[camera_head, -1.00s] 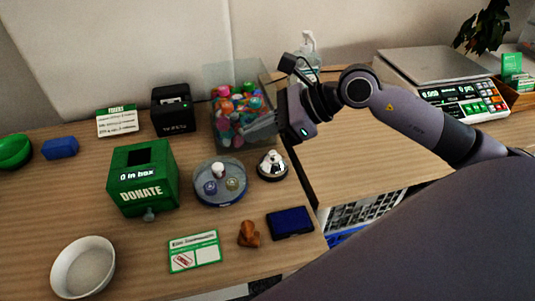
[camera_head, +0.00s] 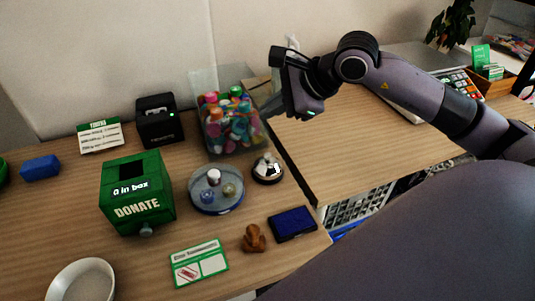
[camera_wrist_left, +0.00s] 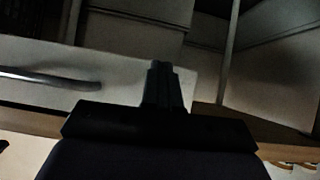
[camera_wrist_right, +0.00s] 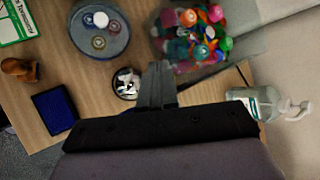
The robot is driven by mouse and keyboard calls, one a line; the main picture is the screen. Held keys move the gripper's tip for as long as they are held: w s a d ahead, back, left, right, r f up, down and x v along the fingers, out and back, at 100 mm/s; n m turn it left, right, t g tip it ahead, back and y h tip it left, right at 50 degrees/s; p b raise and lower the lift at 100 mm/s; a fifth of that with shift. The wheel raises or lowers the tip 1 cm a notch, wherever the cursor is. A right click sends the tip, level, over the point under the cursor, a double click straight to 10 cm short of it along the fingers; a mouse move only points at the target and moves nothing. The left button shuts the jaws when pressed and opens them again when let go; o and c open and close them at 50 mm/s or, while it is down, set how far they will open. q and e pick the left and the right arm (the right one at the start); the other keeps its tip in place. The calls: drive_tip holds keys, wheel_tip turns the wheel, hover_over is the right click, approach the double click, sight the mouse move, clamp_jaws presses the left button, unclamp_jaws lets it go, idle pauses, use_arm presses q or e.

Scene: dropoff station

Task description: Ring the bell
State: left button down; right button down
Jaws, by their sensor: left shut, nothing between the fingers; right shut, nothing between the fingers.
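The bell (camera_head: 267,168) is a small silver dome on a dark base, standing on the wooden counter right of the round tray. It also shows in the right wrist view (camera_wrist_right: 126,83), just left of the fingertips. My right gripper (camera_head: 268,112) is shut and empty, above the counter and behind the bell, beside the clear bin of colourful items. Its closed fingers (camera_wrist_right: 158,72) show in the right wrist view. My left gripper (camera_wrist_left: 160,68) is shut and empty in its own wrist view, facing a pale drawer front with a metal handle; it is outside the head view.
A clear bin of colourful items (camera_head: 207,137) stands close to my right gripper. A round tray (camera_head: 203,207), a green donation box (camera_head: 119,222), a blue ink pad (camera_head: 292,223) and a brown stamp (camera_head: 253,238) are nearby. A pump bottle (camera_wrist_right: 243,95) shows in the right wrist view.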

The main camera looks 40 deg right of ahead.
drive_tip(key=shift+f, duration=0.1)
drive_tip(key=b, duration=0.5)
hover_over(268, 156)
drive_tip(key=f, duration=0.7)
drive_tip(key=shift+s+d+f, duration=0.25)
drive_tip(key=shift+s+f, duration=0.05)
drive_tip(key=shift+f, duration=0.05)
drive_tip(key=shift+f+b, duration=0.5)
drive_tip(key=shift+b, duration=0.1)
idle(0.5)
drive_tip(key=shift+f+b, duration=0.3)
drive_tip(key=shift+b, duration=0.1)
drive_tip(key=shift+f, duration=0.1)
